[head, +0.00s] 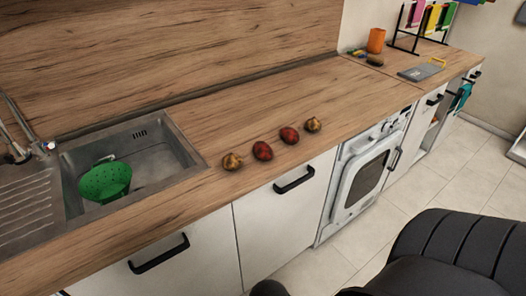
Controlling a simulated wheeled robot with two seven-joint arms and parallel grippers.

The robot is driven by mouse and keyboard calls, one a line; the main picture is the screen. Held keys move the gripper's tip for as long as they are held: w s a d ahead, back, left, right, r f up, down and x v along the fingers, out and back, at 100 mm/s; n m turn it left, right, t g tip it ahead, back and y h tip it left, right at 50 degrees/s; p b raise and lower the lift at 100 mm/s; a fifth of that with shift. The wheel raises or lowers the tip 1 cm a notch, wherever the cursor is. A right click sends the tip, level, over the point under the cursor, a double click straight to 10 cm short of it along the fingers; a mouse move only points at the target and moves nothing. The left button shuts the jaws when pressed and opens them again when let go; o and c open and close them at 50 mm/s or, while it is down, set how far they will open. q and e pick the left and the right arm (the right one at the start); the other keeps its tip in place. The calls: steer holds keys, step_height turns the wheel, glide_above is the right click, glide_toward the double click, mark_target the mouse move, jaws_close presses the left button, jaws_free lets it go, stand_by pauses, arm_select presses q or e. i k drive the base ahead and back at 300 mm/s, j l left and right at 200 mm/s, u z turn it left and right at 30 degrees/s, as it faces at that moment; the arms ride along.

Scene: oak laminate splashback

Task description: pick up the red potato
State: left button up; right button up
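Two reddish, rounded vegetables lie on the wooden counter (215,125) near its front edge. The left red one (262,151) and the right red one (289,135) are a short way apart; both look like red potatoes, and I cannot tell them apart by kind at this size. A golden-brown, onion-like vegetable (232,161) lies to their left and another (313,124) lies to their right, in one slanting row. Neither of my grippers shows in the head view, and nothing touches the row.
A sink (181,146) with a green colander (105,182) in it is at the left. A white oven (366,172) stands below the counter. An orange cup (376,40) and a grey board (414,74) are at the far right. The counter behind the row is clear.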

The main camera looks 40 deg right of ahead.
mark_target(263, 151)
steer(key=l+u, duration=0.2)
steer(key=l, duration=0.4)
steer(key=l+u, duration=0.2)
steer(key=l, duration=0.35)
steer(key=k+l+u, duration=0.1)
steer(key=l+u, duration=0.15)
steer(key=l, duration=0.35)
